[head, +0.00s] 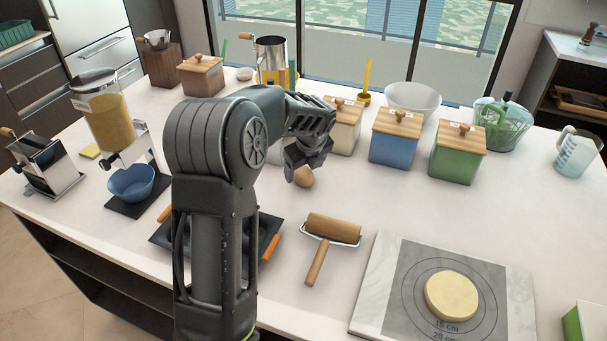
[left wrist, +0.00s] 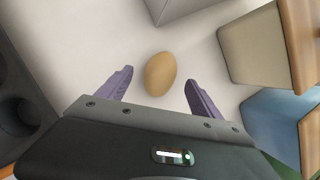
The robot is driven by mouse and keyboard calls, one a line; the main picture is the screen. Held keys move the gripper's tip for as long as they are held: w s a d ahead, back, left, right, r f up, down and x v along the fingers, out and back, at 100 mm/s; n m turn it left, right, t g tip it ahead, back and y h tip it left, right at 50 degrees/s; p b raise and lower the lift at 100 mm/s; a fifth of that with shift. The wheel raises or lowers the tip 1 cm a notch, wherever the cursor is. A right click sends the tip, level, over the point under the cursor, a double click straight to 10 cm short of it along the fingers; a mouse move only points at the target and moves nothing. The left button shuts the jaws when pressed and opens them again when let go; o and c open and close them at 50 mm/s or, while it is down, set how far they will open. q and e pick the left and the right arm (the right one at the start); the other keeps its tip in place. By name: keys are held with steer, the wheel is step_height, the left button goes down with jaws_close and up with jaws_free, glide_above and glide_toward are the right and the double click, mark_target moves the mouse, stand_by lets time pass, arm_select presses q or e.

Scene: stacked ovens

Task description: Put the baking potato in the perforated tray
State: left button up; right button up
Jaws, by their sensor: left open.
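The baking potato (head: 304,177) is a tan, rounded lump on the white counter, partly covered by my left gripper (head: 294,174) in the head view. In the left wrist view the potato (left wrist: 160,73) lies between the two spread purple fingers, with visible room on both sides. My left gripper is open and holds nothing. A dark tray (head: 268,226) with orange-brown handles lies on the counter nearer me, largely hidden behind my left arm. Its holes cannot be made out. My right gripper is not in view.
A wooden roller (head: 333,229) lies right of the tray, and a board with dough (head: 451,296) is further right. Lidded canisters, including a blue one (head: 394,138), stand behind the potato. A blue bowl (head: 131,184) is at the left.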

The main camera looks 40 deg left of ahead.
mark_target(303, 172)
arm_select(q)
steer(key=shift+x, duration=1.5)
jaws_close()
steer(key=shift+r, duration=0.15)
step_height(303, 172, up, 10)
steer(key=shift+f+b, duration=0.1)
steer(key=shift+b, duration=0.4)
stand_by(0.3)
